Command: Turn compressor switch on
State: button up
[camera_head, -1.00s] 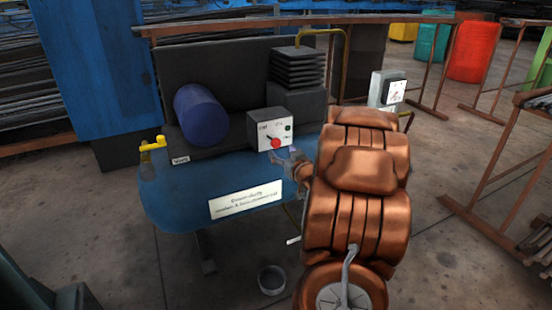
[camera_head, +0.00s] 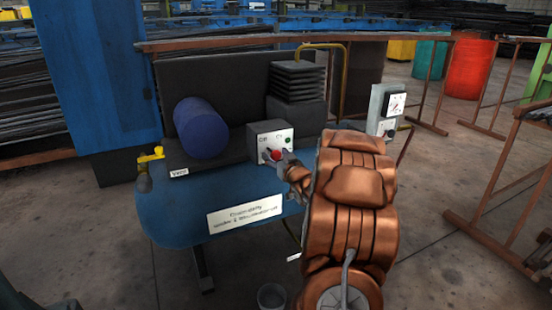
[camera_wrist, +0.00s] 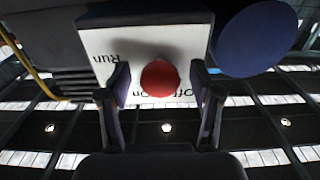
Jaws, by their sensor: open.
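The compressor switch is a red knob (camera_head: 275,155) on the pale front plate of a small dark box (camera_head: 258,130) on the blue compressor tank (camera_head: 180,215). In the wrist view the red knob (camera_wrist: 160,78) shows upside down on the white plate (camera_wrist: 118,48), with upside-down lettering including "Run" and "Off". My gripper (camera_head: 283,158) is right at the knob in the head view and covers part of the plate. In the wrist view my gripper (camera_wrist: 160,92) is open, with one finger on each side of the knob. Gaps show between knob and fingers. Whether the fingertips reach past the knob is unclear.
A dark blue cylinder (camera_head: 201,127) lies left of the switch box. A finned black block (camera_head: 297,85) stands behind it. A yellow-handled valve (camera_head: 150,158) is at the tank's left end. A grey gauge box (camera_head: 385,108) stands to the right, behind my copper-coloured arm.

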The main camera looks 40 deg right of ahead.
jog(key=shift+c, duration=0.3)
jog(key=c, duration=1.1)
